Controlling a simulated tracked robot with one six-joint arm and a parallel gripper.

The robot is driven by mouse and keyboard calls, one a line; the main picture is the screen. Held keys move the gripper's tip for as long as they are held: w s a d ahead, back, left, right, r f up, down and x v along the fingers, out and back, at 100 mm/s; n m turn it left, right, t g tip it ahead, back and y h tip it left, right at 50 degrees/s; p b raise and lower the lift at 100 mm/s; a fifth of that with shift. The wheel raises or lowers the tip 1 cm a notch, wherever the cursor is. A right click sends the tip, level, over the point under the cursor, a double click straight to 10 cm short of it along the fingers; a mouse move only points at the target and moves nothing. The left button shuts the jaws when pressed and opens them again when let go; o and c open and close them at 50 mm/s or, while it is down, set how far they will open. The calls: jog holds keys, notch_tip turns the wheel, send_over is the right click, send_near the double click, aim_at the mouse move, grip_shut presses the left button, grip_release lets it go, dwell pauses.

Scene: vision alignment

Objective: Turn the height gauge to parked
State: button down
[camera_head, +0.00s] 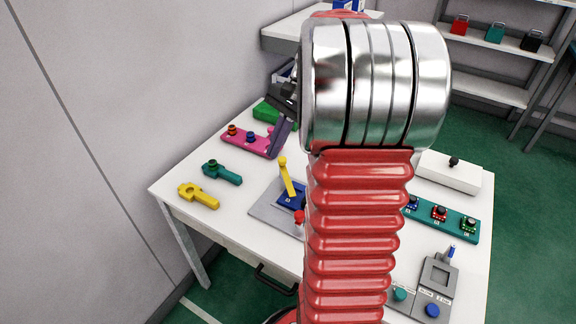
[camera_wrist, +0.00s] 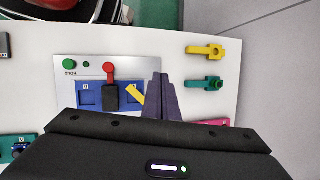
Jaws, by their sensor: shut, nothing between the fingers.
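A grey panel (camera_wrist: 67,101) carries a blue base (camera_wrist: 88,93) with a yellow lever (camera_wrist: 136,94), a red-knobbed lever (camera_wrist: 109,70) and a black block (camera_wrist: 110,99). In the head view the yellow lever (camera_head: 286,178) leans up from the blue base (camera_head: 291,199), with a red knob (camera_head: 299,216) nearer the camera. No label I can read names the height gauge. My gripper (camera_wrist: 161,77) has its dark purple fingers together and empty, just right of the yellow lever; I cannot tell whether they touch. In the head view my gripper (camera_head: 276,150) is partly hidden behind my arm.
A yellow part (camera_head: 198,195) and a teal part (camera_head: 221,172) lie on the white table (camera_head: 235,222) at left. A pink block (camera_head: 245,141) with knobs and a green block (camera_head: 266,111) stand behind. A teal strip (camera_head: 456,222) and a grey fixture (camera_head: 437,281) are at right.

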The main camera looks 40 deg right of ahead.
aim_at(287, 175)
jog(key=s+d+f+m+t+y, duration=0.1)
jog(key=d+f+m, duration=0.3)
jog(key=d, duration=0.6)
jog(key=s+d+f+m+t+y, duration=0.1)
jog(key=s+d+f+m, duration=0.3)
jog(key=d, duration=0.5)
jog(key=shift+s+d+f+t+y, duration=0.35)
jog(key=shift+f+y, duration=0.35)
jog(key=shift+f, duration=0.25)
jog(key=x, duration=1)
jog(key=shift+a, duration=0.1)
jog(key=a, duration=0.1)
jog(key=w+a, duration=0.1)
jog(key=shift+w+a, duration=0.3)
jog(key=shift+a, duration=0.05)
jog(key=shift+w+a, duration=0.2)
jog(key=shift+a, duration=0.2)
jog(key=shift+a, duration=0.1)
